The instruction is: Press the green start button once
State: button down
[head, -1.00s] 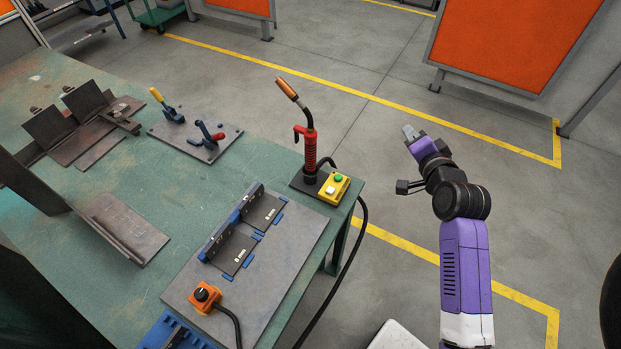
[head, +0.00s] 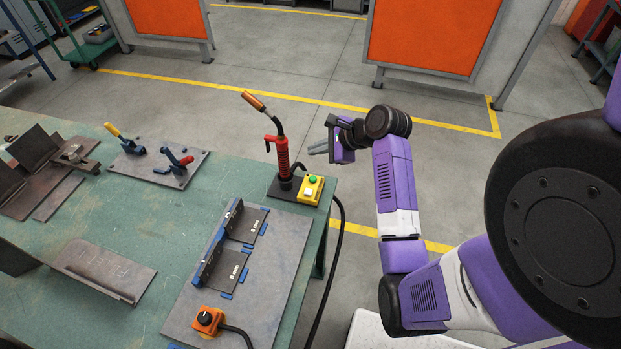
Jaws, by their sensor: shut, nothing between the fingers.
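The green start button (head: 312,178) sits on top of a small yellow box (head: 308,195), with a white button in front of it. The box stands near the right edge of the workbench, beside the upright red-handled welding torch (head: 282,157). My gripper (head: 313,150) is shut and empty. It points left and appears just above and behind the yellow box in the picture, apart from it. How high it is over the button I cannot tell from this view.
The green workbench (head: 90,230) carries a grey fixture plate (head: 255,290) with dark brackets, an orange knob box (head: 208,320), toggle clamps (head: 175,163) and loose steel plates. A black cable (head: 333,255) hangs off the bench's right edge. Floor behind is clear.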

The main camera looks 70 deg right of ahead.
jog(key=b, duration=0.8)
send_over(316, 180)
notch_tip(316, 180, down, 7)
jog(key=shift+r, duration=0.15)
jog(key=shift+f, duration=1.05)
jog(key=shift+f, duration=0.1)
dwell(0.9)
jog(key=shift+f, duration=0.3)
jog(key=shift+f, duration=0.5)
dwell(0.6)
jog(key=shift+r+p, duration=0.1)
jog(key=shift+p, duration=0.25)
jog(key=shift+r+p, duration=0.8)
jog(key=shift+p, duration=0.4)
